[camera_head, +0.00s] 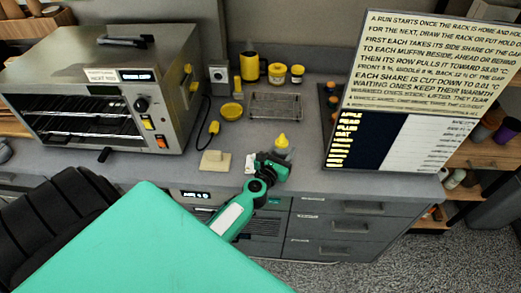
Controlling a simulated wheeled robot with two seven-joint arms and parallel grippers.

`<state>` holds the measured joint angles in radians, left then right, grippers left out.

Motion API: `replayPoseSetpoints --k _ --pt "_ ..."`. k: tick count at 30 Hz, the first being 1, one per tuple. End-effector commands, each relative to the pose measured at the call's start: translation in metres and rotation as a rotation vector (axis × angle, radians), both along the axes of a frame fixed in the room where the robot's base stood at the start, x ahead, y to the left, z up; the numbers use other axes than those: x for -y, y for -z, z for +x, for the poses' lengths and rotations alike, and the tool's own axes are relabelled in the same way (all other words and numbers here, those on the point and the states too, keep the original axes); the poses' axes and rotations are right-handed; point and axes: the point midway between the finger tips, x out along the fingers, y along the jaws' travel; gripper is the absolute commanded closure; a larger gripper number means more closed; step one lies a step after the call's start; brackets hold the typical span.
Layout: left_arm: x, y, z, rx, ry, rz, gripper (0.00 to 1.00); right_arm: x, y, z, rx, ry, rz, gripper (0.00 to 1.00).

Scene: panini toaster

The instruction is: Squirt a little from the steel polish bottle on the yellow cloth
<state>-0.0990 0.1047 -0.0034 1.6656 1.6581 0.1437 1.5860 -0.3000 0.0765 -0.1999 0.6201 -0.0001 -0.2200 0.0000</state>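A small bottle with a yellow cone-shaped nozzle (282,142), which looks like the polish bottle, stands upright near the counter's front edge. My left gripper (268,163) is just in front of and below it; its fingers are dark and small, and I cannot tell whether they touch the bottle. The bottle's lower part is partly hidden by the gripper. No clear yellow cloth shows. A pale cream flat piece (214,161) with an upright part lies left of the gripper, and a round yellow item (232,111) sits behind it. My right gripper is not in view.
A steel panini toaster (110,85) fills the left. A wire rack (276,106), yellow mug (250,66) and two yellow-lidded jars stand behind. A corded yellow-ended item (213,128) lies beside the toaster. A large text board (425,70) stands right. Drawers (340,225) are below the counter.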

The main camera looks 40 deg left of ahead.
Motion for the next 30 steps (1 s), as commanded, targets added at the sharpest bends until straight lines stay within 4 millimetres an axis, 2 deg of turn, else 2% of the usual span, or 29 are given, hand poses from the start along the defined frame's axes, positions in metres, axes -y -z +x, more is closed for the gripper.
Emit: replayPoseSetpoints --k 1,6,16,30 --pt "0.002 -0.011 0.001 0.001 0.0 -0.001 0.87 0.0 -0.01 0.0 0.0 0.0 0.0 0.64" --pt "0.01 -0.035 0.002 0.001 0.0 -0.003 0.87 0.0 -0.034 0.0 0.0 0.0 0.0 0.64" --pt "0.026 -0.075 0.004 0.001 0.001 -0.003 0.87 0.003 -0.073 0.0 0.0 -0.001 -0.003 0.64" --pt "0.028 -0.077 0.004 0.001 0.0 -0.001 0.87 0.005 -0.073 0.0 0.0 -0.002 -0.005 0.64"
